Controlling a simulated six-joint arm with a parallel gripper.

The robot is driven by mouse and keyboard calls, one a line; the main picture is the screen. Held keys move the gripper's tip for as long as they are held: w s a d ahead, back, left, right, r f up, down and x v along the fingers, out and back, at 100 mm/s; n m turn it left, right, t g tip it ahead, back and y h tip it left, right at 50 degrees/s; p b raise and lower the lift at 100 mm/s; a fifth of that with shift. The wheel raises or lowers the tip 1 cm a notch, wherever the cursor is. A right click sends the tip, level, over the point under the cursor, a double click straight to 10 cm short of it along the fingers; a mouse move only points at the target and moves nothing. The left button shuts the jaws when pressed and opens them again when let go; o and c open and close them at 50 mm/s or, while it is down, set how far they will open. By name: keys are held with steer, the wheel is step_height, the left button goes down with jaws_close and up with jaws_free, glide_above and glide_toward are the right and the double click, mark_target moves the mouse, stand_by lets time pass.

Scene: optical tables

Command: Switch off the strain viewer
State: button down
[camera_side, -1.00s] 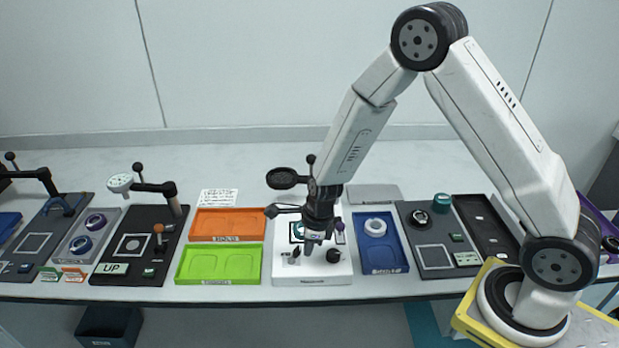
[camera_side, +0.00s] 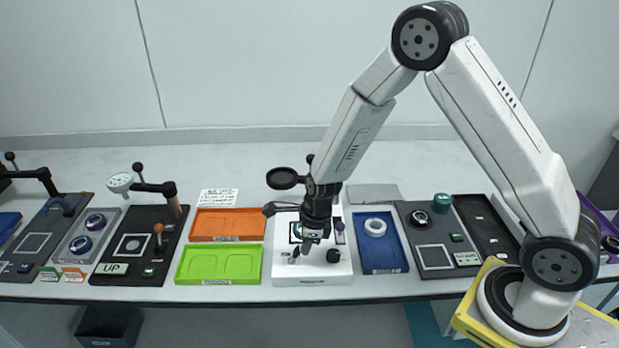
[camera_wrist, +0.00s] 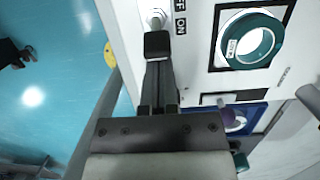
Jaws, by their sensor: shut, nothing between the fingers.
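The strain viewer appears to be the white box (camera_side: 283,274) at the middle of the bench, with a round dark lens on an arm (camera_side: 282,178) above it. My gripper (camera_side: 305,252) points down over its front part. In the wrist view my gripper (camera_wrist: 157,43) is shut and empty, its tips just beside a small metal toggle switch (camera_wrist: 155,17). I cannot tell whether they touch. "ON" and a partly cut-off "OFF" label stand beside the switch. A teal ring (camera_wrist: 249,40) lies in a dark square window on the white panel.
A black knob (camera_side: 333,256) sits on the box's front right. A blue tray (camera_side: 383,265) with a white ring stands to the right; green (camera_side: 192,268) and orange (camera_side: 202,225) trays lie to the left. The bench's front edge is close to the box.

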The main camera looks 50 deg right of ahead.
mark_target(295, 251)
steer(key=shift+w+a+r, duration=0.2)
steer(key=shift+w, duration=0.05)
steer(key=shift+w+a+r, duration=0.35)
steer(key=shift+w+a, duration=0.35)
steer(key=shift+a, duration=0.05)
steer(key=shift+r, duration=0.1)
steer(key=shift+r, duration=0.7)
steer(key=w+a+r, duration=0.5)
steer(key=r, duration=0.1)
steer(key=shift+w+a+r, duration=0.15)
steer(key=shift+r, duration=0.15)
stand_by(0.5)
stand_by(0.3)
